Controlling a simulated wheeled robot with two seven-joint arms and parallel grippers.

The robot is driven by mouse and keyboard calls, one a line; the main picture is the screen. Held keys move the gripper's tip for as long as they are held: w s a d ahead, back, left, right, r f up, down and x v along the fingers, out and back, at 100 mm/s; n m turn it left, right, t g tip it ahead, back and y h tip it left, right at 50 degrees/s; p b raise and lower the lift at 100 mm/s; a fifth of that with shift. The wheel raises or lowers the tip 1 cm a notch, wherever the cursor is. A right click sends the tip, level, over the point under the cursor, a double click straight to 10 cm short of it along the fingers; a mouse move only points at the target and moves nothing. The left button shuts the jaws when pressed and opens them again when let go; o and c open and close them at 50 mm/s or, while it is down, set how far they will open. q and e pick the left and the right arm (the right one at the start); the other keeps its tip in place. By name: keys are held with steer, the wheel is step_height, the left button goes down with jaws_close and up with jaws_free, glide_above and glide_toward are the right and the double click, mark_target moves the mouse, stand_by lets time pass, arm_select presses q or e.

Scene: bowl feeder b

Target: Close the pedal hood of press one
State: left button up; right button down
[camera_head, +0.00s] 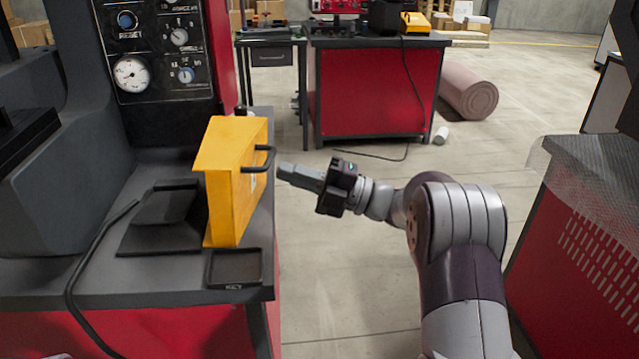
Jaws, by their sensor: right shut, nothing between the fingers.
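The yellow pedal hood (230,185) stands upright on the dark bench of the press at left, beside the black pedal (165,208), which is uncovered. A black bar handle (258,163) sticks out from the hood's right side. My right gripper (284,172) comes in from the right and points left at the handle. Its fingers are shut with nothing between them. The tips are just right of the handle; I cannot tell whether they touch it. My left gripper is not in view.
The press panel (160,50) with gauge and knobs rises behind the pedal. A small black tray (235,268) lies at the bench's front right corner. A black cable (85,260) runs from the pedal. A red cabinet (585,220) stands at right, with open floor between.

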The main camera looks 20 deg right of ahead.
steer(key=shift+w+a+r, duration=0.2)
steer(key=shift+w+a, duration=0.1)
steer(key=shift+a, duration=0.2)
